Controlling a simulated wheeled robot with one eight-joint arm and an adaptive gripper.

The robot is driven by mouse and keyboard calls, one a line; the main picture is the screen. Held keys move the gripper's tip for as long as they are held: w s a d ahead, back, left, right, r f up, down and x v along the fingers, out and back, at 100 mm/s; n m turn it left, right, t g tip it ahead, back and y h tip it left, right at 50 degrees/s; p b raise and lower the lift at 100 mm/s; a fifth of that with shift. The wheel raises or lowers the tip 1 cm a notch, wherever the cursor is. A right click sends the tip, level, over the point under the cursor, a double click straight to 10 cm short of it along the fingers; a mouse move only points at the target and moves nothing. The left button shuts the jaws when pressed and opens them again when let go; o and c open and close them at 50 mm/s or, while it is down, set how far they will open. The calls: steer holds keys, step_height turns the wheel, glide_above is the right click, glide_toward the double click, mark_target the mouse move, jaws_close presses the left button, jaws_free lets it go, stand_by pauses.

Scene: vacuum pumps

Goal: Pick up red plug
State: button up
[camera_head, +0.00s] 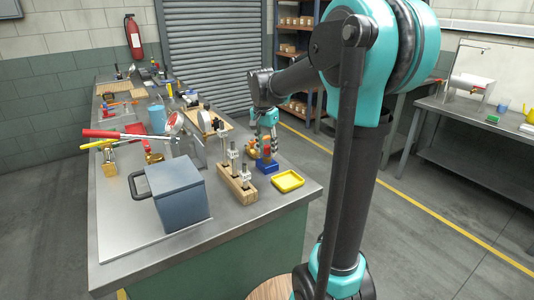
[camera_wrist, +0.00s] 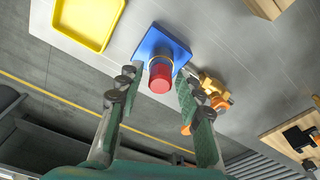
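The red plug (camera_wrist: 160,82) is a short red cylinder with a yellow ring behind it, standing on a square blue base (camera_wrist: 183,50) in the wrist view. In the head view the blue base (camera_head: 267,168) sits near the right edge of the metal bench, and the plug is small and partly hidden there. My gripper (camera_wrist: 158,75) is open, with one finger on each side of the plug. Gaps show between the fingers and the plug, so it is not gripped. In the head view my gripper (camera_head: 266,143) points down above the blue base.
A yellow tray (camera_head: 288,181) lies right of the base. A wooden block (camera_head: 237,184) with metal fittings stands left. A brass and orange fitting (camera_wrist: 212,90) is close to one finger. A blue-grey box (camera_head: 180,200) stands at the bench's front.

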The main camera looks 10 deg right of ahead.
steer(key=c, duration=0.6)
steer(key=shift+r, duration=0.15)
